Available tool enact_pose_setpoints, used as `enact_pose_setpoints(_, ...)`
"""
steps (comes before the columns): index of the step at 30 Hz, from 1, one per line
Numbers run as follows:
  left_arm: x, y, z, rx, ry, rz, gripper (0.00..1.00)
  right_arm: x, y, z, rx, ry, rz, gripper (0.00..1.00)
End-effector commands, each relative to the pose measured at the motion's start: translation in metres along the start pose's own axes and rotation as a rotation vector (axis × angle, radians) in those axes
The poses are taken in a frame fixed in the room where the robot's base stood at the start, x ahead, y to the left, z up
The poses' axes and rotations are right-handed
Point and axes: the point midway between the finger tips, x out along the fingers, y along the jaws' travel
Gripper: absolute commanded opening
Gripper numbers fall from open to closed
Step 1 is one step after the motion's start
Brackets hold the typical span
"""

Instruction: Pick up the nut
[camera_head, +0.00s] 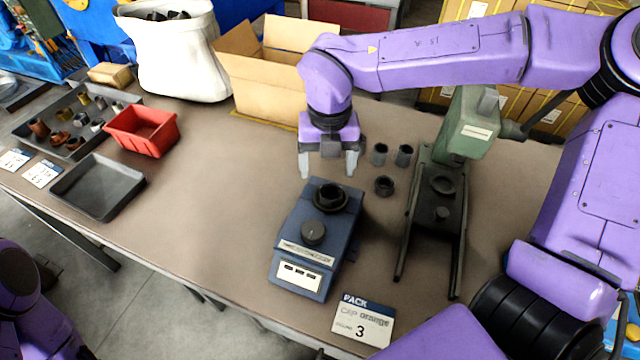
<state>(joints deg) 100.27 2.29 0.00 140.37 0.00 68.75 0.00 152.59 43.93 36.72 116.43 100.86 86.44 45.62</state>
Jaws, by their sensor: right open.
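My right gripper (328,165) points down with its two grey fingers apart and nothing between them. It is above the table, by the back end of a blue machine (308,232). A black ring-shaped part (330,197) sits on top of this machine, just below the gripper in the picture. A short dark ring (384,186) lies on the table to the right, with two dark cylinders (379,154) (404,155) behind it. I cannot tell which piece is the nut. My left gripper is out of view; only part of its arm shows at lower left.
A green press (466,130) stands right of the rings. A cardboard box (262,85) and white bag (175,55) stand behind. A red bin (141,131), an empty dark tray (97,188) and a tray of small fittings (35,148) are left. The table's middle-left is clear.

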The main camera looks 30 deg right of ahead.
Motion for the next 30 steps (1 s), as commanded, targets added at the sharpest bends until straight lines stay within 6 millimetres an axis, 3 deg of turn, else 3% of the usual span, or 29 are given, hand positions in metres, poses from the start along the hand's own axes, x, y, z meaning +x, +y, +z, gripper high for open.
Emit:
enact_pose_setpoints(12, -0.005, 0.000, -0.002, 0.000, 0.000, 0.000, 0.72, 0.068, 0.000, 0.009, 0.001, 0.016, -0.010, 0.79)
enact_pose_setpoints(20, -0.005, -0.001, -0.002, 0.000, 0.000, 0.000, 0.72, 0.074, 0.000, 0.009, 0.002, 0.014, -0.008, 0.79)
enact_pose_setpoints(23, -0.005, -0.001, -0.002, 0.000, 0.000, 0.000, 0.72, 0.074, -0.001, 0.009, 0.002, 0.014, -0.008, 0.53)
enact_pose_setpoints(27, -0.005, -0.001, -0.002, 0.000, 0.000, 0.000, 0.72, 0.074, -0.001, 0.009, 0.001, 0.014, -0.008, 0.10)
enact_pose_setpoints(30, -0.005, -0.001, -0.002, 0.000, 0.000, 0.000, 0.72, 0.074, 0.000, 0.009, 0.001, 0.013, -0.008, 0.10)
